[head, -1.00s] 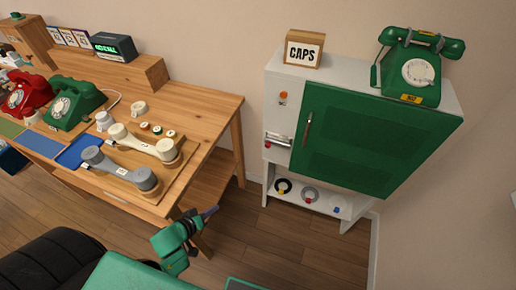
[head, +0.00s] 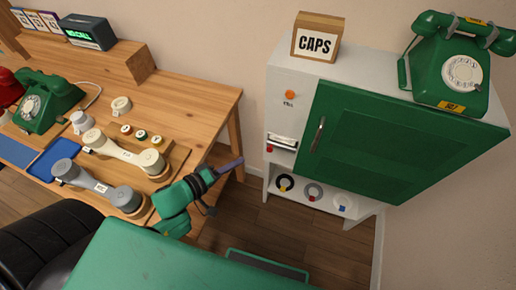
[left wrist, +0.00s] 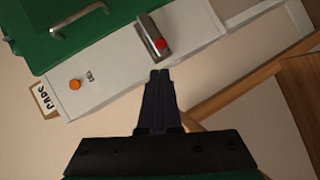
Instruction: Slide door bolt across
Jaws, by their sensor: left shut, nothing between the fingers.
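The metal door bolt (head: 283,142) with a red knob (head: 269,149) sits on the white panel left of the door. In the left wrist view the bolt (left wrist: 150,32) and red knob (left wrist: 162,43) lie just beyond my fingertips. My left gripper (head: 238,162) is shut and empty, below and left of the bolt; its dark fingers (left wrist: 160,76) point toward the knob without visible contact. My right gripper is not in view.
A wooden table (head: 205,95) with phones and handsets stands left of the cabinet, close to my left arm. A CAPS sign (head: 316,37) and green dial phone (head: 455,65) stand on the cabinet. An orange button (head: 289,94) is above the bolt; several rings (head: 314,191) lie on the lower shelf.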

